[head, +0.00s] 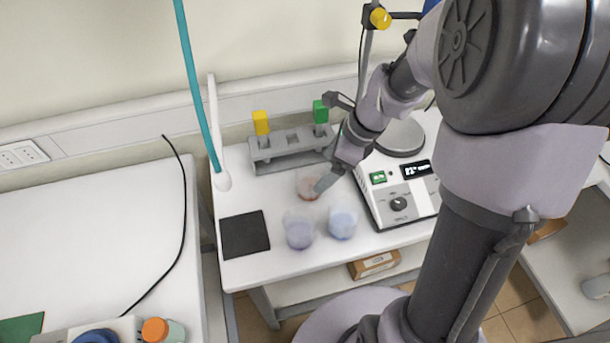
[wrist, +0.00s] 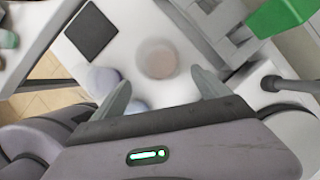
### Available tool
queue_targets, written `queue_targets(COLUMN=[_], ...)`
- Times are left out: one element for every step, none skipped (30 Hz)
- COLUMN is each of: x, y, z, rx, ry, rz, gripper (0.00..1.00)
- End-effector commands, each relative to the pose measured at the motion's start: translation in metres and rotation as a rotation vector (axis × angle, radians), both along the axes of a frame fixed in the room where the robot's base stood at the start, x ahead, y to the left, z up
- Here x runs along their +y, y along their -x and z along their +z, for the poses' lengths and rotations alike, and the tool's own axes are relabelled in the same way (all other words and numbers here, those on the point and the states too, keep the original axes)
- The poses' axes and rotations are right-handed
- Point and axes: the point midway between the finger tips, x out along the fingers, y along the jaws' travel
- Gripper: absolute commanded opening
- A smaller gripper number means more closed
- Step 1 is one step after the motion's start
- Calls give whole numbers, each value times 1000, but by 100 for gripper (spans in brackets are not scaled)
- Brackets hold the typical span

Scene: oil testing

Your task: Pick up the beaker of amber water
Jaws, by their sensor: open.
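The beaker of amber water (head: 308,185) stands on the white table, behind two other beakers; it is clear with a reddish-brown tint. In the wrist view the same beaker (wrist: 156,59) lies ahead of the fingertips, roughly midway between them. My gripper (head: 325,183) is over the table at the beaker's right, and one finger overlaps part of the beaker in the head view. In the wrist view my gripper (wrist: 160,80) is open, with nothing between its fingers. Whether a finger touches the beaker I cannot tell.
A purplish beaker (head: 299,231) and a bluish beaker (head: 342,221) stand in front. A grey rack (head: 292,150) with yellow and green-topped items is behind. A hotplate stirrer (head: 397,199) stands right. A black mat (head: 244,234) lies left. A teal rod (head: 198,85) rises at the left.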

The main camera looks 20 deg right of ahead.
Motion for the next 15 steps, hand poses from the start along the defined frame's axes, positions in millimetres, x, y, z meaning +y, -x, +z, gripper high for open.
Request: queue_targets(x=[5, 7, 9, 11, 12, 13, 14, 15, 16, 18, 20, 23, 26, 28, 31], y=[-2, -3, -5, -6, -7, -7, -8, -8, -9, -10, -11, -13, -14, -15, -17], z=[-18, -23, -29, -33, -35, -37, -38, -40, -44, -49, -54, -62, -69, -75, -81], rx=[2, 2, 0, 0, 1, 0, -1, 0, -1, -1, -1, 0, 1, 1, 1], ry=[0, 0, 1, 1, 1, 0, 0, 1, 2, 2, 2, 1, 1, 1, 1], rz=[4, 3, 3, 3, 2, 2, 2, 3, 4, 4, 4, 3, 4, 4, 4], gripper=[86, 86, 86, 86, 86, 86, 86, 86, 86, 86, 86, 86, 86, 86, 86])
